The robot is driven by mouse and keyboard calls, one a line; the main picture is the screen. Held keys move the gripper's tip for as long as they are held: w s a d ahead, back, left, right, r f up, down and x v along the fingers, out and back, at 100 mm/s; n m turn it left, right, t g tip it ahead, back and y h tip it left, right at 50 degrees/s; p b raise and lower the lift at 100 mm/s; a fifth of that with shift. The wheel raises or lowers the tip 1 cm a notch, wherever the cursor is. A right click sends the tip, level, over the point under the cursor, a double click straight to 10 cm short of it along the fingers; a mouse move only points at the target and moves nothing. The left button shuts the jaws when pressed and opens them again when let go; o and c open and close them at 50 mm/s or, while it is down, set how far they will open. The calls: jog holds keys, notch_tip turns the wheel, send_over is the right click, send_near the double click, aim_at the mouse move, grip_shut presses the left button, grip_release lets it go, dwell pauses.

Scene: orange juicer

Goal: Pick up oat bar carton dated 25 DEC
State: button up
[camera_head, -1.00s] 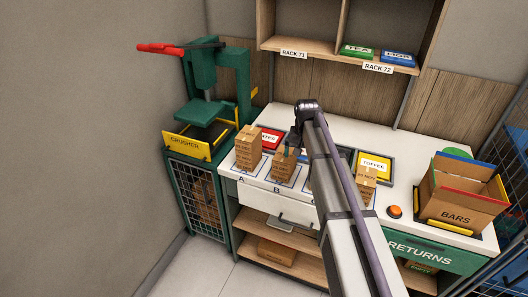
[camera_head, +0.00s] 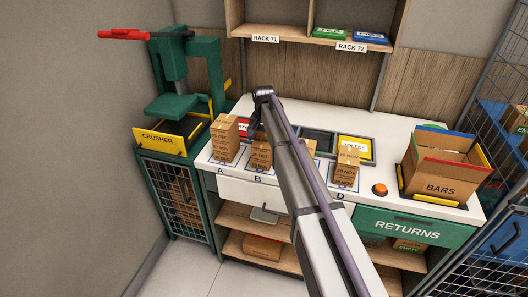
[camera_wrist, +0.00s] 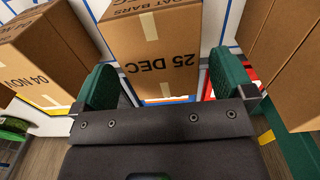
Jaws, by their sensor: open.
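The carton marked 25 DEC (camera_wrist: 155,62) is brown with a pale tape strip. Its print reads upside down in the wrist view. My gripper (camera_wrist: 163,84) is open, with one green finger to each side of this carton's near end. Gaps show beside the carton, and I cannot tell whether either finger touches it. In the head view my gripper (camera_head: 257,130) is low at the carton on spot B (camera_head: 261,155), and its fingers are mostly hidden.
A carton marked 04 NOV (camera_wrist: 38,60) stands close on the left in the wrist view, another carton (camera_wrist: 285,55) close on the right. In the head view cartons stand at A (camera_head: 225,139) and D (camera_head: 347,167). A BARS box (camera_head: 440,185) and orange button (camera_head: 379,189) are farther right.

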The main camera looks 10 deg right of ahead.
aim_at(264, 139)
notch_tip(264, 139, down, 3)
jog(key=shift+f+b, duration=0.2)
jog(key=shift+b, duration=0.65)
jog(key=shift+r, duration=0.25)
jog(key=c, duration=0.9)
notch_tip(264, 139, up, 10)
jog(key=p, duration=1.1)
jog(key=shift+r, duration=0.25)
